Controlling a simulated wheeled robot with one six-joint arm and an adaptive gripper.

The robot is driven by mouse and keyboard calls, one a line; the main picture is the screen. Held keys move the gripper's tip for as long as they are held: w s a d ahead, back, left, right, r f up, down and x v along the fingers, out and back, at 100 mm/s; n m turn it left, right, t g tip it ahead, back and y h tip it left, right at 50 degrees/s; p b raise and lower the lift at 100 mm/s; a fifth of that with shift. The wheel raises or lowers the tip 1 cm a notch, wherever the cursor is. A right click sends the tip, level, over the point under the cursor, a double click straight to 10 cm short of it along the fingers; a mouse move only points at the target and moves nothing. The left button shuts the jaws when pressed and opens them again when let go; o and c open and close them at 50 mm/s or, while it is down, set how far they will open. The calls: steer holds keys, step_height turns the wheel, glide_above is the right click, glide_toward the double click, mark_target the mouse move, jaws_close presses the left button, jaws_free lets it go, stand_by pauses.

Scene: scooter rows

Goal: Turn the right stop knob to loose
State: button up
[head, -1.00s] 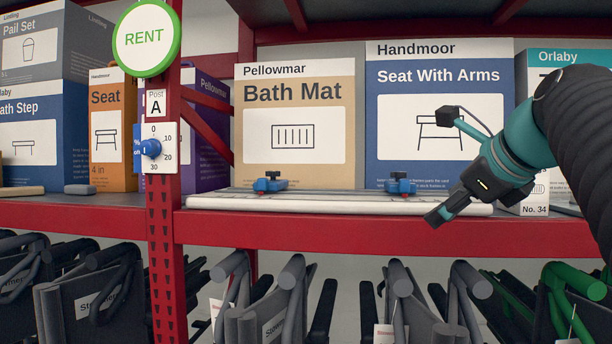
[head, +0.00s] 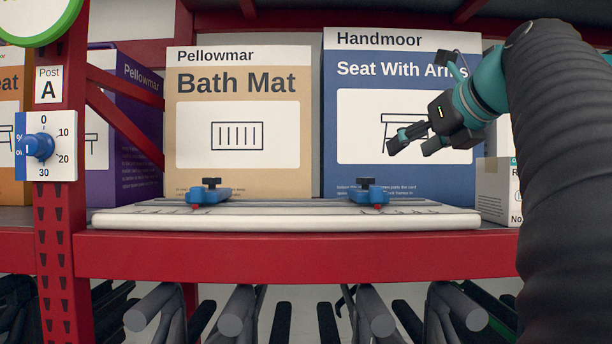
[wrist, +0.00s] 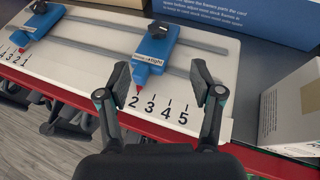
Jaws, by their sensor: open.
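The right stop (head: 369,193) is a blue block with a black knob (head: 366,183) on top and a red pointer tip. It sits on a white ruled board with grey rails (head: 290,220). In the wrist view the right stop (wrist: 153,55) has its black knob (wrist: 158,29) at the far end, and its pointer is near the 2. The left stop (head: 208,194) also has a black knob and shows in the wrist view (wrist: 40,25). My gripper (head: 408,146) is open and empty, above and right of the right stop. In the wrist view its fingers (wrist: 160,88) are apart over the scale.
The board lies on a red shelf (head: 300,255). A Bath Mat box (head: 240,130) and a Seat With Arms box (head: 350,120) stand behind it. A white box (head: 497,190) stands right. A red post with a blue dial (head: 38,146) is at left.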

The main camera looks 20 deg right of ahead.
mark_target(365, 181)
steer(key=b+x, duration=0.1)
steer(key=x, duration=1.3)
steer(key=shift+a+r, duration=0.1)
steer(key=shift+s, duration=0.1)
steer(key=c, duration=1.1)
